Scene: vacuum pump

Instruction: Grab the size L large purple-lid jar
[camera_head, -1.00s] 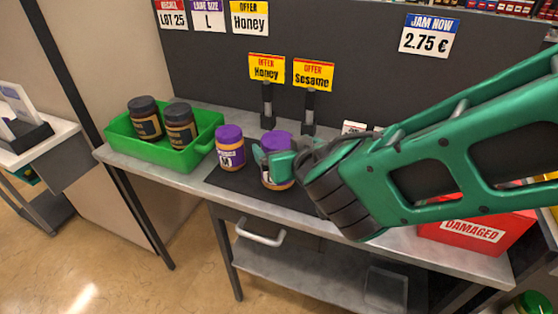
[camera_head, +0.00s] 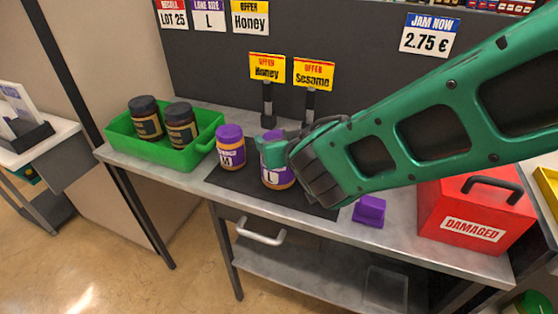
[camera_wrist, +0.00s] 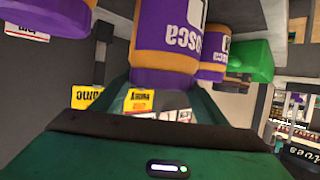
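The large purple-lid jar (camera_head: 276,172), marked L, stands upright on the dark mat, partly hidden behind my gripper. In the wrist view this jar (camera_wrist: 165,45) appears upside down, with its purple lid between and just beyond my fingers. My gripper (camera_head: 270,150) is at the jar's upper part, reaching in from the right. Its fingers (camera_wrist: 165,95) are spread, one on each side of the lid; whether they touch it is not clear. A smaller purple-lid jar (camera_head: 231,150), marked M, stands just left; it also shows in the wrist view (camera_wrist: 214,50).
A green crate (camera_head: 158,152) with two dark-lidded jars is at the left. The dark mat (camera_head: 238,182) lies under the purple-lid jars. Honey and Sesame signs (camera_head: 268,67) stand behind. A small purple block (camera_head: 370,210) and a red DAMAGED box (camera_head: 475,215) are at the right.

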